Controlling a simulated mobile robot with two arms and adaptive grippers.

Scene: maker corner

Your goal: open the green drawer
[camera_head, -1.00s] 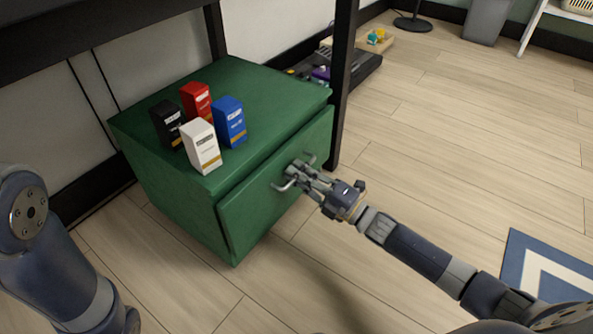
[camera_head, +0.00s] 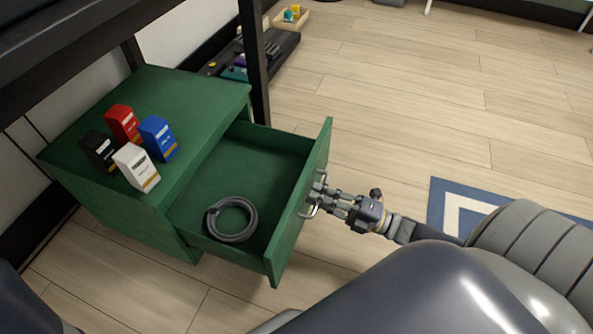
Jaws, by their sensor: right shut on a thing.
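The green drawer (camera_head: 290,222) is pulled well out of its green cabinet (camera_head: 200,97), so its inside shows. A coiled grey cable (camera_head: 250,222) lies in the drawer near its front left. My right gripper (camera_head: 322,195) is at the drawer's front, shut on the metal handle (camera_head: 311,211). The fingers cover part of the handle. My left gripper is not in view.
Black, red, blue and white small boxes (camera_head: 136,168) stand on the cabinet top. A black table leg (camera_head: 257,60) rises behind the cabinet. A dark tray (camera_head: 272,58) with items lies beyond it. A blue and white rug (camera_head: 450,205) lies right; the wooden floor between is clear.

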